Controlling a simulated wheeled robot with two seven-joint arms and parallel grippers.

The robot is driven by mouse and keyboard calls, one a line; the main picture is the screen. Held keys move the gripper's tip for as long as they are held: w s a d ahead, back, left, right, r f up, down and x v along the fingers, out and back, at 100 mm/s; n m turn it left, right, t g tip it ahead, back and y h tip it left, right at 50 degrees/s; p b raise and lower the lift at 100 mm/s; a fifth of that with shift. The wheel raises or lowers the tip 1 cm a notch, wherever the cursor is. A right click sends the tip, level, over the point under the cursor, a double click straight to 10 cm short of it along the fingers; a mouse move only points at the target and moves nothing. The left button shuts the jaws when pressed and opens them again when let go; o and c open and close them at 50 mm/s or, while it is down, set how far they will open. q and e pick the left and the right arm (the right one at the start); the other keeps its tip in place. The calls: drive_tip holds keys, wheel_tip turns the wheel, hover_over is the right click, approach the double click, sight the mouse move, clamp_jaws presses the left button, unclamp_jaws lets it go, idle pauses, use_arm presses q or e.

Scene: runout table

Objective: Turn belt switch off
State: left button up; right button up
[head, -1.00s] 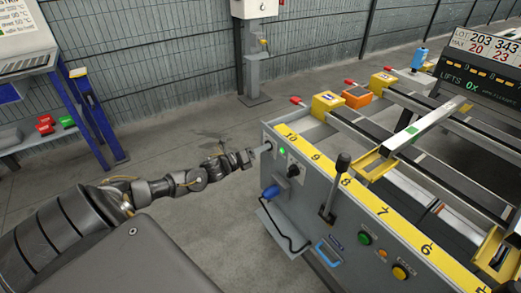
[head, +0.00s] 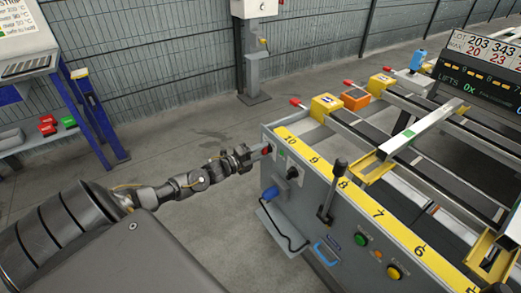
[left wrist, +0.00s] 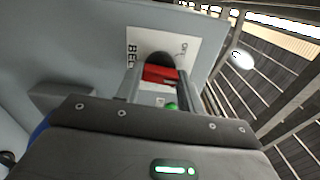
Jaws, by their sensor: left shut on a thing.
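The belt switch (head: 267,149) is a small red part at the left end of the grey machine panel. In the left wrist view the red switch (left wrist: 160,75) sits between my two fingers, in front of a white label with "BEL" and "OFF" partly readable. My left gripper (head: 250,157) reaches it from the left and is shut on it. The fingers (left wrist: 158,88) hide part of the switch and its label. A small green lamp (head: 282,153) on the panel looks dim. My right gripper is not in view.
A black knob (head: 293,172), a tall black lever (head: 333,190), a green button (head: 361,239) and a yellow button (head: 393,271) are on the same panel.

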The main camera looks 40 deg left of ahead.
use_arm(q)
drive_tip(key=shift+n+p, duration=1.6)
drive_tip(key=shift+n, duration=3.4)
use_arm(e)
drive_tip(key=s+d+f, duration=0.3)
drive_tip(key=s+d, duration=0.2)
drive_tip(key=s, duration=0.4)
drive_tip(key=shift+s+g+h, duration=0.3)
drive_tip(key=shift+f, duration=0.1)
use_arm(q)
drive_tip(key=o, duration=1)
drive_tip(key=v, duration=1.1)
drive_tip(key=shift+w, duration=0.1)
